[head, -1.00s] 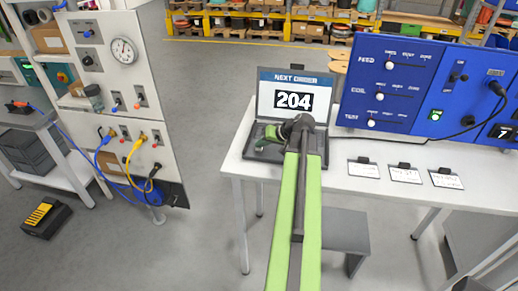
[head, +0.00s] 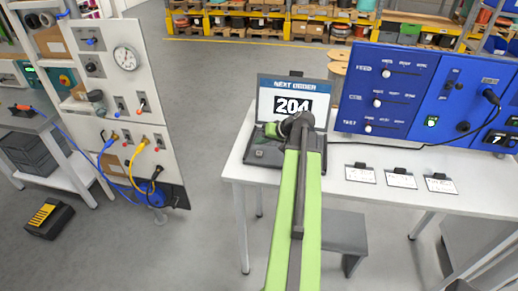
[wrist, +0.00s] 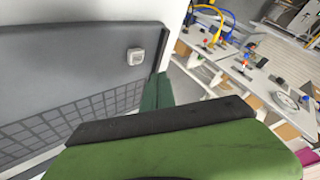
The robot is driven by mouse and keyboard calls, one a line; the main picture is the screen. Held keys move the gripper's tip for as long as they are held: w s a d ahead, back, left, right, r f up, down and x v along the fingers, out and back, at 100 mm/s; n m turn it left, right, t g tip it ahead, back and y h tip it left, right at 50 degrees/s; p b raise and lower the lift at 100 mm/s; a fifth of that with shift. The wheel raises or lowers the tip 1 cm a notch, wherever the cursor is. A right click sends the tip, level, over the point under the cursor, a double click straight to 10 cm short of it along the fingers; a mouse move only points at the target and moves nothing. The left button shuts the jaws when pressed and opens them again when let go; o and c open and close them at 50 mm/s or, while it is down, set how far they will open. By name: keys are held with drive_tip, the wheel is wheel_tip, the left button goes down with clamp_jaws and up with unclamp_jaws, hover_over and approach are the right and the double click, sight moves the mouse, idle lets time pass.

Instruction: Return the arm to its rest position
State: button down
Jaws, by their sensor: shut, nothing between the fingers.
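My arm (head: 290,215) is green with a dark strip and reaches up the middle of the head view. Its wrist end (head: 300,124) stands in front of the laptop (head: 262,152) on the white table. My gripper (head: 270,130) points left, over the seam between the laptop's screen and keyboard. Its green body fills the lower part of the wrist view, where the dark green fingers (wrist: 156,92) are together and hold nothing. Whether the fingers touch the laptop cannot be told. The screen shows "204", partly covered by the arm.
A blue control panel (head: 350,110) with sliders stands on the table (head: 400,200), right of the arm. Several clipped cards (head: 402,178) lie before it. A grey stool (head: 345,235) is below. A white panel (head: 150,100) with cables stands left; the floor between is clear.

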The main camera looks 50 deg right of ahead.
wheel_tip(320, 180, up, 3)
drive_tip(key=shift+f+p, duration=0.15)
drive_tip(key=shift+p, duration=0.7)
drive_tip(key=shift+f, duration=0.15)
